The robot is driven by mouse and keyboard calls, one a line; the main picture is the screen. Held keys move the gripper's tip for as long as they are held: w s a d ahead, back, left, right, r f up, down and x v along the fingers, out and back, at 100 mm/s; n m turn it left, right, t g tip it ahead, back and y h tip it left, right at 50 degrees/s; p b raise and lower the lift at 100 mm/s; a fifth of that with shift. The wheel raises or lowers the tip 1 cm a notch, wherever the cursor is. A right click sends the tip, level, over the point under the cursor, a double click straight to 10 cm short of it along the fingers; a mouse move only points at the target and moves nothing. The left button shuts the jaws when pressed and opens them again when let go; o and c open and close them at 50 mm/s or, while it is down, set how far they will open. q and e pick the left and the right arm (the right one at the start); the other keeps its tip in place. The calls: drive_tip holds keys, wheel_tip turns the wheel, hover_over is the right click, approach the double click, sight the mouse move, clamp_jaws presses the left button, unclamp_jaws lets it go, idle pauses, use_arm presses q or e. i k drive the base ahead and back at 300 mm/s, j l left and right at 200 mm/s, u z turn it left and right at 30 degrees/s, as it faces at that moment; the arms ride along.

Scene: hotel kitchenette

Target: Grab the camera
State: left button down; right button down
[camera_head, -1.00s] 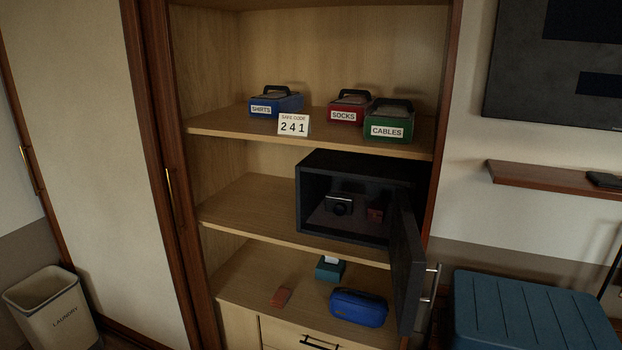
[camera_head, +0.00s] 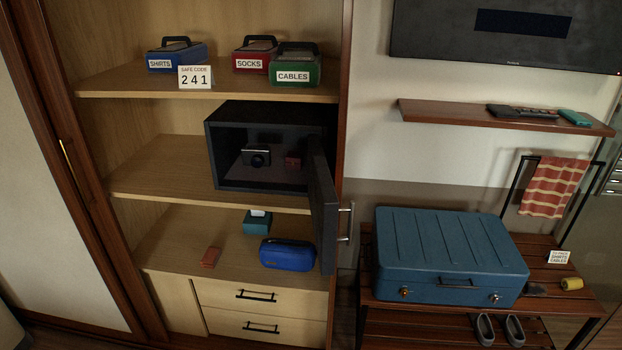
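The camera (camera_head: 257,156) is small and dark with a silvery top and a round lens facing out. It sits inside the black safe (camera_head: 262,113) on the middle shelf of the wardrobe. The safe door (camera_head: 323,209) is swung open toward me at the right side of the opening. A small dark red item (camera_head: 293,160) is in the safe to the right of the camera, with a gap between them. Neither of my grippers shows in the head view.
Blue, red and green boxes (camera_head: 295,68) and a code card (camera_head: 195,77) stand on the upper shelf. A blue pouch (camera_head: 288,254) and smaller items lie on the lower shelf. A blue suitcase (camera_head: 447,258) rests on a slatted wooden rack (camera_head: 553,303) at right.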

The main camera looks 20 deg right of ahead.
sight(255, 157)
drive_tip(key=i+l, duration=0.1)
drive_tip(key=l, duration=0.3)
drive_tip(key=i+l+u, duration=0.15)
drive_tip(key=l, duration=0.25)
drive_tip(key=i+l, duration=0.1)
drive_tip(key=l, duration=0.3)
drive_tip(key=i+l+u, duration=0.1)
drive_tip(key=l, duration=0.35)
drive_tip(key=j+z, duration=0.5)
drive_tip(key=j, duration=0.95)
